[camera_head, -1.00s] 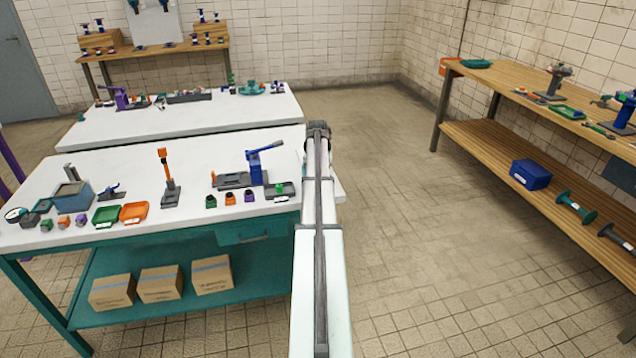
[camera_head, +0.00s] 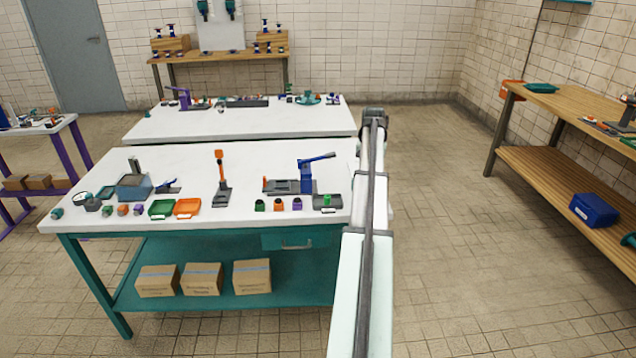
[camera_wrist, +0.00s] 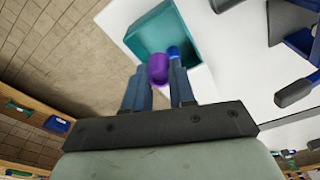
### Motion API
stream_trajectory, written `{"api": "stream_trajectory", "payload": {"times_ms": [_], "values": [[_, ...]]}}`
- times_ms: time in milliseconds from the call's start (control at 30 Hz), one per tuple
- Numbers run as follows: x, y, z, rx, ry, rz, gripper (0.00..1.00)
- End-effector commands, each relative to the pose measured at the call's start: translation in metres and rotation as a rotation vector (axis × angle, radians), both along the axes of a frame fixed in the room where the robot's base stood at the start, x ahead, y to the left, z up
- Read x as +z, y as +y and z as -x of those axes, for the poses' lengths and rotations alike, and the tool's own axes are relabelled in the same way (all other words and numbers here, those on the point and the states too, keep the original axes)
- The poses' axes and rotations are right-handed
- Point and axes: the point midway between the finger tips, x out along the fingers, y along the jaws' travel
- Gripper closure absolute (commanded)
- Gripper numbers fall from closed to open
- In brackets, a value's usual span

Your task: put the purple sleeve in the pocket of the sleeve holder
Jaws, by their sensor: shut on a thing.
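In the wrist view my gripper (camera_wrist: 159,88) is shut on the purple sleeve (camera_wrist: 157,68), which shows between the two fingertips. A teal open-topped box (camera_wrist: 150,38) lies just beyond it, with a small blue piece (camera_wrist: 173,52) beside the sleeve. In the head view my arm hides the gripper and the held sleeve at the table's right end. A grey block with a green piece (camera_head: 327,201) stands at the front right of the table. I cannot tell for sure which thing is the sleeve holder, and its pocket cannot be made out.
The near white table (camera_head: 110,215) carries a blue lever tool (camera_head: 307,180), an orange-handled tool (camera_head: 221,175), green (camera_head: 161,208) and orange trays (camera_head: 187,207), and small green, orange and purple pieces (camera_head: 297,204). A wooden bench (camera_head: 560,105) stands right. Floor between is clear.

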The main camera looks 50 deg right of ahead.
Motion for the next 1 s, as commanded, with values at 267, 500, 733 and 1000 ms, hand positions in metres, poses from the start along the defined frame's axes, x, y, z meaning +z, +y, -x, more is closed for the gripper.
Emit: {"api": "stream_trajectory", "payload": {"times_ms": [267,500,733,1000], "values": [[0.0,0.019,0.005,0.058,0.0,0.005,1.0],[-0.013,0.106,-0.024,0.206,-0.002,0.011,1.0],[-0.022,0.187,-0.063,0.336,-0.004,0.011,1.0],[-0.03,0.275,-0.101,0.475,-0.005,0.01,1.0]]}}
